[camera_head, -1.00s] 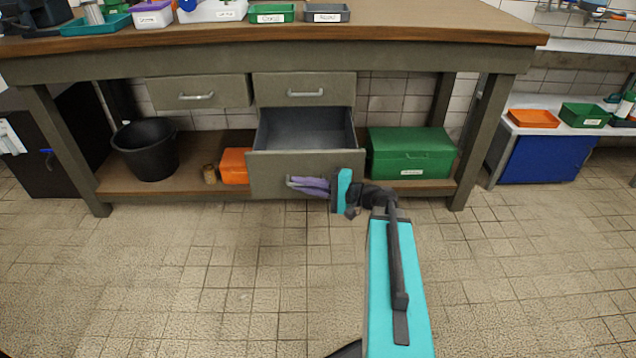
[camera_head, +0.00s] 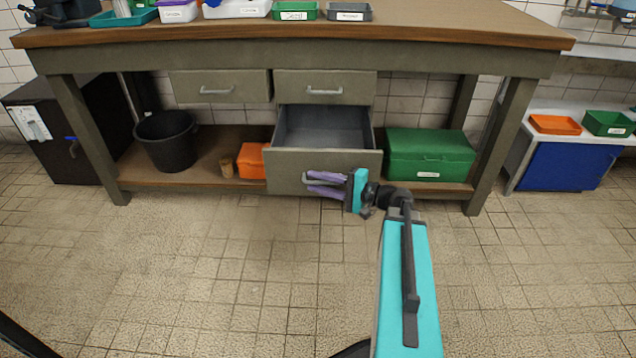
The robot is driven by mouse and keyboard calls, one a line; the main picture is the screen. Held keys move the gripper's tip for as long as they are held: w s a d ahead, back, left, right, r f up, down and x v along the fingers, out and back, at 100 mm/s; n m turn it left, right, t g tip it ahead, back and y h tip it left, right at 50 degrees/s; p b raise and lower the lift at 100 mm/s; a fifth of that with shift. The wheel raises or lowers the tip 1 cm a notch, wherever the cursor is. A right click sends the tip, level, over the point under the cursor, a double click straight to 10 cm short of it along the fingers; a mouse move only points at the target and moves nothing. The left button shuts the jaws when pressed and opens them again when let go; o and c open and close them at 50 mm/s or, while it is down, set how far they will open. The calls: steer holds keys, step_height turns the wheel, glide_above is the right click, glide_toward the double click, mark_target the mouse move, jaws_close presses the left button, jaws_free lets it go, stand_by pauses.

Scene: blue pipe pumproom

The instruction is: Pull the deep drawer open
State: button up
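The deep drawer (camera_head: 288,170) is the lower grey drawer under the workbench. It is pulled well out, and its empty-looking inside (camera_head: 322,125) shows from above. My gripper (camera_head: 313,184) is at the drawer's front face, reaching in from the right. Its two purple fingers point left, one above the other, with a visible gap between them. They are at the drawer's handle, which is mostly hidden by them. Whether the fingers touch the handle cannot be told.
Two shut shallow drawers (camera_head: 219,89) (camera_head: 324,90) sit above. A green box (camera_head: 430,150), an orange box (camera_head: 250,162) and a black bucket (camera_head: 168,142) stand on the lower shelf. The tiled floor in front is clear.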

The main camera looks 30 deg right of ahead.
steer(key=p+v, duration=0.3)
steer(key=v, duration=1)
steer(key=shift+s+d+p, duration=0.25)
steer(key=shift+p, duration=0.05)
steer(key=shift+a, duration=0.1)
